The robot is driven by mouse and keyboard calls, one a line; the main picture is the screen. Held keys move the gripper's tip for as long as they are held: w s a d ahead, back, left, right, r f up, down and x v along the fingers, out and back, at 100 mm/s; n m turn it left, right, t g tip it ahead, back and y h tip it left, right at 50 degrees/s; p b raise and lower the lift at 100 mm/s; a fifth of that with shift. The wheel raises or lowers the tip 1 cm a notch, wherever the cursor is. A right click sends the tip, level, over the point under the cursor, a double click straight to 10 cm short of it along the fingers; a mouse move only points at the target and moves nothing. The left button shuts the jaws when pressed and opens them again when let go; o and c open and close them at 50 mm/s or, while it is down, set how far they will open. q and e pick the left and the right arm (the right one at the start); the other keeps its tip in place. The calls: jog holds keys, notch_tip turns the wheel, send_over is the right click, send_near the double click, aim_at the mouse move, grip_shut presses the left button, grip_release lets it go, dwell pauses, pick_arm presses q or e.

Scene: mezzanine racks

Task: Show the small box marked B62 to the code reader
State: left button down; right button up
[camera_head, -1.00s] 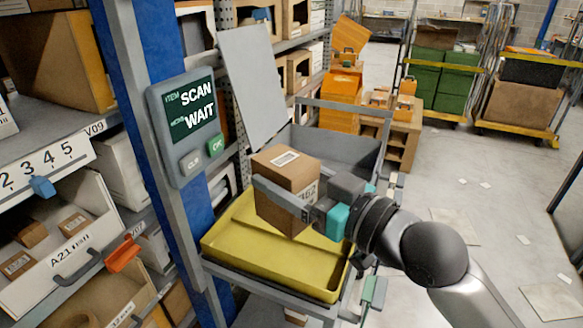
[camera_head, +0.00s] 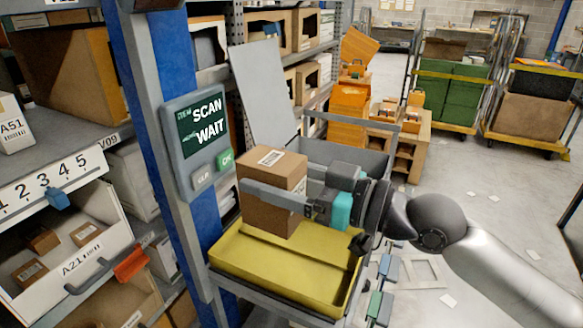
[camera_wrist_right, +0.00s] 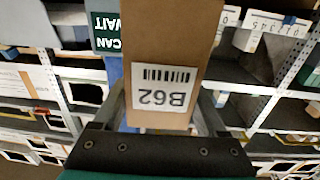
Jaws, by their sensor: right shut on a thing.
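The small brown box (camera_head: 272,205) is held by my right gripper (camera_head: 285,200) above the yellow tray. A white label (camera_head: 270,158) is on its top face. In the right wrist view the box (camera_wrist_right: 170,45) shows a barcode label (camera_wrist_right: 160,87) reading B62, upside down, between the fingers of my right gripper (camera_wrist_right: 165,105). The code reader panel (camera_head: 197,142) is on the blue post left of the box, apart from it. Its screen (camera_head: 202,127) reads SCAN and WAIT. My left gripper is not in view.
The yellow tray (camera_head: 275,280) sits on a cart under the box. A tilted grey panel (camera_head: 262,95) stands behind it. Shelves with bins (camera_head: 50,245) fill the left side. Orange boxes (camera_head: 350,105) and green crates (camera_head: 447,92) stand at the back. Floor at the right is mostly open.

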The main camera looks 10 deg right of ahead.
jog(key=x, duration=0.1)
jog(key=p+x, duration=0.1)
jog(key=x, duration=0.2)
jog(key=shift+w+a+r+p, duration=0.2)
jog(key=shift+a+r+p, duration=0.1)
jog(key=shift+a+r, duration=0.05)
jog(key=shift+x, duration=0.8)
jog(key=shift+s, duration=0.1)
